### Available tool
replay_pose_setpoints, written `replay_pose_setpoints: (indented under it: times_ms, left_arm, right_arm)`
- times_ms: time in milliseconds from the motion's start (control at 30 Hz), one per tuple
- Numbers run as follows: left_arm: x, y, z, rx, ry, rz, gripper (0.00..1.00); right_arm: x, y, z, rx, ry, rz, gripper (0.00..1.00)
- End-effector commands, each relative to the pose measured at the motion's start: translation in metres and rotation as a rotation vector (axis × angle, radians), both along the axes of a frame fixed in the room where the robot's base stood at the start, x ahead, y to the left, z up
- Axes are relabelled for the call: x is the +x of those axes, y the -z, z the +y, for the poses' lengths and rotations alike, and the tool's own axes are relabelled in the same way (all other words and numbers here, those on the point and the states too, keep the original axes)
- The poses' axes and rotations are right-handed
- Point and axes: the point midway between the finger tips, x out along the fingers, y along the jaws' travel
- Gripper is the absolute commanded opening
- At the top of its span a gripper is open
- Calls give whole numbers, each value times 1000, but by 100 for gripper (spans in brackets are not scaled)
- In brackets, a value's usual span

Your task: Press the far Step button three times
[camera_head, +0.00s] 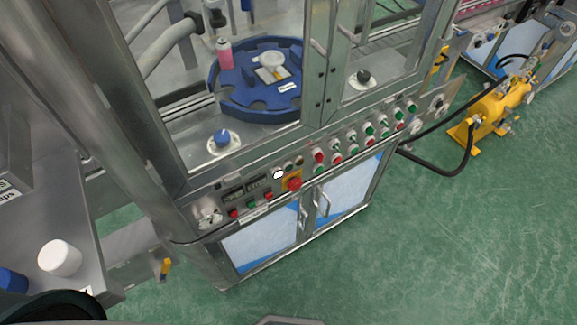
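The crimping machine's front panel holds several red and green push buttons, with a row of them (365,131) on its right half. A red emergency-stop-like knob (293,184) on a yellow plate sits near the panel's middle. A blue knob (222,136) on a white round base stands on the ledge behind the panel, and a dark knob (363,76) on a similar base stands farther right. Labels are too small to read, so I cannot tell which one is the far Step button. Neither of my grippers is in view.
Inside the glazed frame is a blue rotary table (240,97) with a pink can (225,54) at its edge. A side table at left bears a white cylinder (60,258). A yellow pump (490,108) with black hoses stands at right. Green floor (440,240) in front is clear.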

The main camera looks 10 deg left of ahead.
Motion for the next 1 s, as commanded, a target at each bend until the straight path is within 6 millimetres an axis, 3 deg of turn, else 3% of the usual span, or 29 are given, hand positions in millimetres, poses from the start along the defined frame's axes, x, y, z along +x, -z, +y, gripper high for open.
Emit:
replay_pose_setpoints:
  times_ms: [1000]
  left_arm:
    - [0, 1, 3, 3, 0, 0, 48]
  right_arm:
    - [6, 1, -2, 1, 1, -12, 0]
